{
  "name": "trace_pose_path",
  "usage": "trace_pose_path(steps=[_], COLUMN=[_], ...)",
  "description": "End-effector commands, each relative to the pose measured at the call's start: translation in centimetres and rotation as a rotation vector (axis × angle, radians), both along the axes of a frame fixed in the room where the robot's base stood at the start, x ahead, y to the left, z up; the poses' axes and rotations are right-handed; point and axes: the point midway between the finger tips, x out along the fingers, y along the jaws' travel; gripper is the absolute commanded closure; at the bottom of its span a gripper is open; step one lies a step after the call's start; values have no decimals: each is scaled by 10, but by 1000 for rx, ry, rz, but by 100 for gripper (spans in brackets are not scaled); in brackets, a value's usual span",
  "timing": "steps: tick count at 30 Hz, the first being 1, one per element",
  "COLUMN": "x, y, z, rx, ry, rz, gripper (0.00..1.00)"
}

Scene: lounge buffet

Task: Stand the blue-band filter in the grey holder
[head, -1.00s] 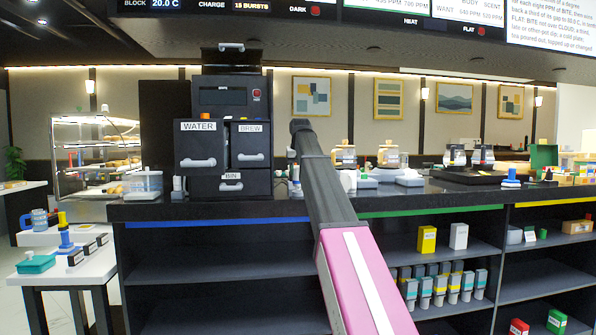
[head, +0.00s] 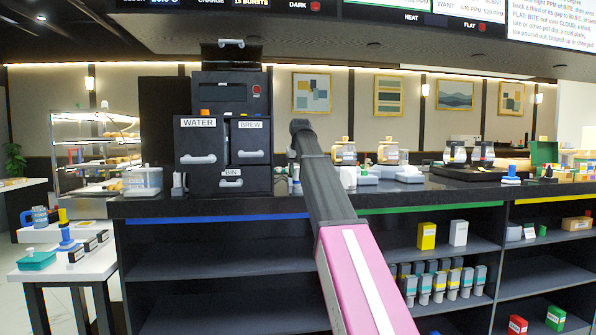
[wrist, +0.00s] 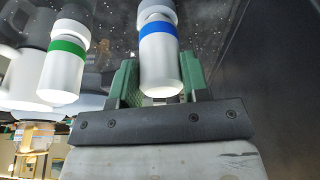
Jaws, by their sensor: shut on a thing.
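The blue-band filter (wrist: 159,62) is a white cylinder with a blue band and a grey end part, in the wrist view. My gripper (wrist: 158,85) is shut on it, with a green finger on each side. Its grey end points toward the dark speckled counter surface; I cannot tell whether it touches anything there. A similar green-band filter (wrist: 63,65) is to its left, apart from my gripper. In the head view my gripper is hidden behind my arm. I cannot make out the grey holder with certainty in either view.
The black counter (head: 430,197) carries a brewing machine with a WATER drawer (head: 199,142) and BREW drawer (head: 250,140) to the left of my arm. Glass jugs (head: 388,153) and pale items stand to the right. A dark panel (wrist: 275,80) is close on the right in the wrist view.

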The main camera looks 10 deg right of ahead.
Motion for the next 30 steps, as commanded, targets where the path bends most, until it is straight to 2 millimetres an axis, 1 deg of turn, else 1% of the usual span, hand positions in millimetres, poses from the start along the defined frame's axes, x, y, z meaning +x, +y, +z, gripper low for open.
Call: trace_pose_path(steps=[7,8,9,10,18,21,23,26,30], x=[0,0,0,0,0,-1,-3,-7,-15], y=[0,0,0,0,0,0,0,0,0], z=[-4,-4,-4,-4,-4,1,7,23,49], rx=[0,0,0,0,0,0,0,0,0], ry=[-1,-1,-1,-1,0,0,-1,-3,-3], rz=[0,0,0,0,0,0,0,0,0], gripper=[86,48,35,28,28,28,28,28,28])
